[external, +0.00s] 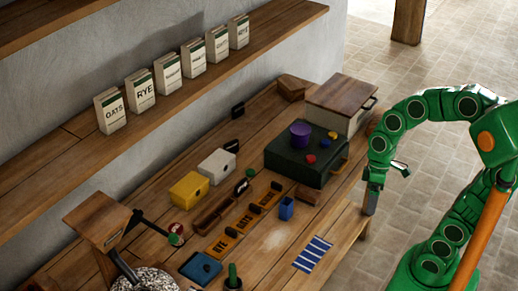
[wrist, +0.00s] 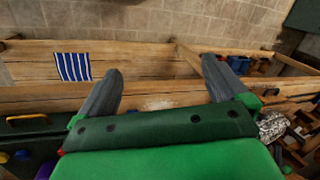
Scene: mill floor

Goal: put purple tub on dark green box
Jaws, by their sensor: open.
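The purple tub (external: 300,133) stands upright on top of the dark green box (external: 291,169), toward its back. Small red, blue and yellow round pieces also sit on the box top. My gripper (external: 370,206) points down near the table's front edge, to the right of the box and apart from the tub. In the wrist view my gripper (wrist: 163,66) has its two fingers wide apart with nothing between them. The box shows at the left edge of that view (wrist: 28,142) with its yellow handle, and a sliver of purple shows at the bottom left.
A blue-striped cloth (external: 313,254) lies at the table's front. A small blue cup (external: 286,208), yellow box (external: 188,190), white box (external: 217,166) and lettered orange strip (external: 241,220) stand left of the green box. A wood-topped chest (external: 342,97) is behind it.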

